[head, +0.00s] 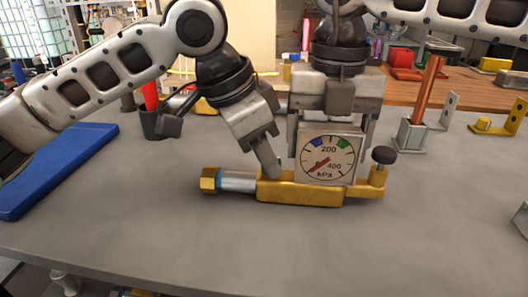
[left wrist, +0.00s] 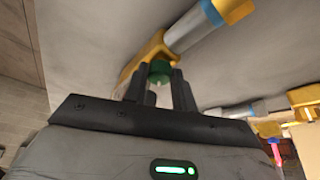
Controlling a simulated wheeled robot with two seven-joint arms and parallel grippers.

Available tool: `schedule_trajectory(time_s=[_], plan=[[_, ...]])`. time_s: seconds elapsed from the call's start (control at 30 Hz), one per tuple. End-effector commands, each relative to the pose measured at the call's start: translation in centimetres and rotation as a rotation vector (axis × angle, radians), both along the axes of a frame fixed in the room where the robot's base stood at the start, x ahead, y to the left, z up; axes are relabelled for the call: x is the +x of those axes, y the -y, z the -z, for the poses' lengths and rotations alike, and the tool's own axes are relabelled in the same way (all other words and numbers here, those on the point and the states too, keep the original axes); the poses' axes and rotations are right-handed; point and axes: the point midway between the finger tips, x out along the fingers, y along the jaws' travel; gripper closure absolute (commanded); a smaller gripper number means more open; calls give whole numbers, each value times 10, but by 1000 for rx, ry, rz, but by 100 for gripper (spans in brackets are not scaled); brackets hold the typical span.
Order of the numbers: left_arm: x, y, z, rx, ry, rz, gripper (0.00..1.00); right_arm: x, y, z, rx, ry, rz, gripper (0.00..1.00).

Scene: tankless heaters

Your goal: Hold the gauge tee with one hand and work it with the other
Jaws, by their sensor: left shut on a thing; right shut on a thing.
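The gauge tee (head: 300,190) lies across the grey table. It has a brass body, a square dial marked kPa (head: 328,158) with a red needle, a silver collar and brass hex nut at its left end, and a dark knob (head: 384,155) at its right. My right gripper (head: 325,140) is shut on the tee from above, at the dial; its fingertips are partly hidden. My left gripper (head: 275,165) is at the brass body left of the dial. In the left wrist view its fingers (left wrist: 160,85) are shut on a small green knob (left wrist: 160,70) on the brass body.
A blue flat object (head: 60,165) lies at the left. A dark cup (head: 152,124) with a red-handled tool stands behind my left arm. A copper pipe in a grey holder (head: 410,136) and a yellow bracket (head: 502,120) stand at the right. The table front is clear.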

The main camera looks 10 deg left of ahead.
Motion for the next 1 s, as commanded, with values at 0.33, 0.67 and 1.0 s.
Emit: schedule_trajectory(time_s=[0.33, 0.67, 1.0], plan=[[4, -1, 0, -2, -2, 285, 96, 0, 0, -1, -1, 1, -2, 70], [6, -1, -1, -3, 1, 514, 96, 0, 0, -1, -1, 0, -3, 70], [8, -1, -1, -2, 2, 624, 96, -1, 0, -1, -2, -1, -3, 70]])
